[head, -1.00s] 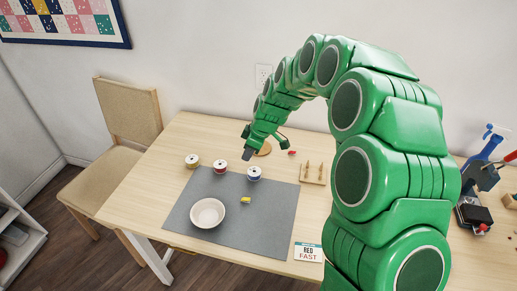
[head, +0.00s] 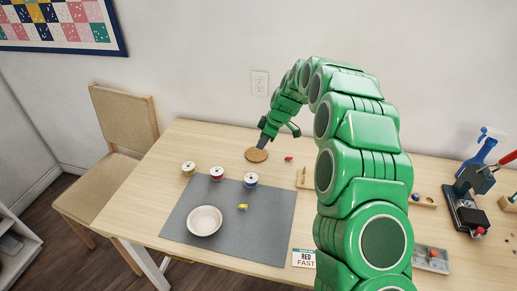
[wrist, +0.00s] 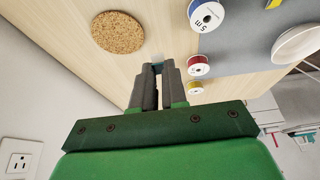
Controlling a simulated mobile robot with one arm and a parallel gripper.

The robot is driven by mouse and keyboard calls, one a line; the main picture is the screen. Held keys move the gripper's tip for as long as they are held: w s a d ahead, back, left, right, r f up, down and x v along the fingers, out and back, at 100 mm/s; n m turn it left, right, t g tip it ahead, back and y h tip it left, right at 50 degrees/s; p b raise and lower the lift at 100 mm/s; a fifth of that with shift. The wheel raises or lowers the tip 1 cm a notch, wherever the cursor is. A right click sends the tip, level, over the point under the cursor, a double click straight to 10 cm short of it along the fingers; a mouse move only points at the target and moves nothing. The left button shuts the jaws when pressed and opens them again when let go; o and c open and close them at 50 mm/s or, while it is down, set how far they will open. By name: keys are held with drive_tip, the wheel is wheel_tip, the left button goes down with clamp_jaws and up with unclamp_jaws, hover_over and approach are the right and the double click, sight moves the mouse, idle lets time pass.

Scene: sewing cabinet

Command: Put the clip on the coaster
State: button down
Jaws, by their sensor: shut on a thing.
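The round cork coaster (head: 256,155) lies bare on the table behind the grey mat. It also shows in the wrist view (wrist: 117,32), up and left of the fingertips. My gripper (head: 262,142) points down above the coaster's right rear edge in the head view. In the wrist view my gripper (wrist: 158,70) is shut on a small blue-teal thing (wrist: 157,65), seemingly a clip, mostly hidden between the fingers. A yellow clip-like piece (head: 243,207) lies on the mat, and a small red one (head: 288,158) lies right of the coaster.
Thread spools, yellow (head: 188,168), red (head: 216,173) and blue (head: 251,180), stand along the back of the grey mat (head: 268,222). A white bowl (head: 204,221) sits on the mat. A blue spray bottle (head: 484,150) stands at right. The table's left end is clear.

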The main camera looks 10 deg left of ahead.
drive_tip(key=w+a+f, duration=0.1)
drive_tip(key=w+f, duration=0.1)
drive_tip(key=w, duration=0.1)
hover_over(255, 153)
drive_tip(key=d, duration=0.2)
drive_tip(key=shift+s+a+f, duration=0.1)
drive_tip(key=shift+f, duration=1.35)
drive_tip(key=shift+s+a+f, duration=0.1)
drive_tip(key=shift+f, duration=1.3)
drive_tip(key=shift+w+f, duration=0.15)
drive_tip(key=shift+f, duration=1.45)
drive_tip(key=shift+f, duration=0.1)
drive_tip(key=c, duration=1.2)
unclamp_jaws()
drive_tip(key=shift+o, duration=0.2)
drive_tip(key=v, duration=1.2)
